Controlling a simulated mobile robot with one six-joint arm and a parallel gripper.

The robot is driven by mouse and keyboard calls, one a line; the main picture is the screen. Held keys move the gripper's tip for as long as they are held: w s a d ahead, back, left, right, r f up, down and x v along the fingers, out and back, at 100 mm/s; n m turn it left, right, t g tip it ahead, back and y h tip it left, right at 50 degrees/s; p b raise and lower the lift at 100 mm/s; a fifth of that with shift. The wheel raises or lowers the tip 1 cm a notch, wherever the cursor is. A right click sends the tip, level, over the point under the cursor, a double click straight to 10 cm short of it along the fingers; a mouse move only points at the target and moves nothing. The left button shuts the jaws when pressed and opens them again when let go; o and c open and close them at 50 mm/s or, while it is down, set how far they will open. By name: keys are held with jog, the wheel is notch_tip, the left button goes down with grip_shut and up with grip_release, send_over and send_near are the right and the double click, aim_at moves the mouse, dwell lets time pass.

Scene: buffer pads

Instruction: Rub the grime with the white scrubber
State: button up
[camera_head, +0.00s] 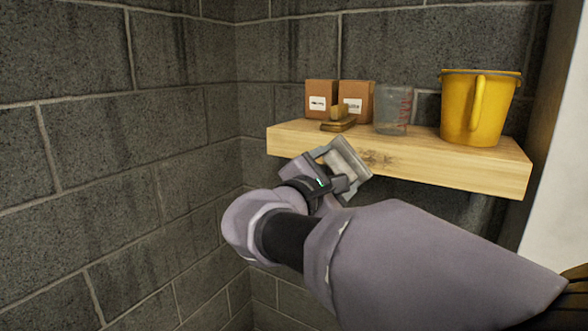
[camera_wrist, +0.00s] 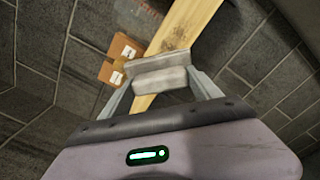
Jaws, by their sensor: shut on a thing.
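My gripper (camera_head: 339,165) is shut on a whitish block-shaped scrubber (camera_head: 349,158), held just in front of the wooden shelf's front edge. In the wrist view the scrubber (camera_wrist: 160,82) sits between the two fingers, with the shelf behind it. A dark smudge of grime (camera_head: 377,158) marks the shelf's front face, just right of the scrubber. The grime also shows in the wrist view (camera_wrist: 181,42), just beyond the scrubber. I cannot tell whether the scrubber touches the shelf.
The wooden shelf (camera_head: 470,166) holds two small brown boxes (camera_head: 320,97), a wooden brush-like object (camera_head: 338,122), a clear measuring cup (camera_head: 391,110) and a yellow bucket (camera_head: 474,108). Grey block walls (camera_head: 170,150) meet in a corner left of the shelf. Space below the shelf looks free.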

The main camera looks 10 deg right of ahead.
aim_at(346, 162)
jog(key=shift+s+a, duration=0.2)
jog(key=shift+a, duration=0.1)
jog(key=shift+v, duration=1.5)
jog(key=shift+b+x, duration=0.65)
jog(key=shift+x, duration=2.95)
jog(key=shift+x, duration=1)
jog(key=shift+s, duration=0.1)
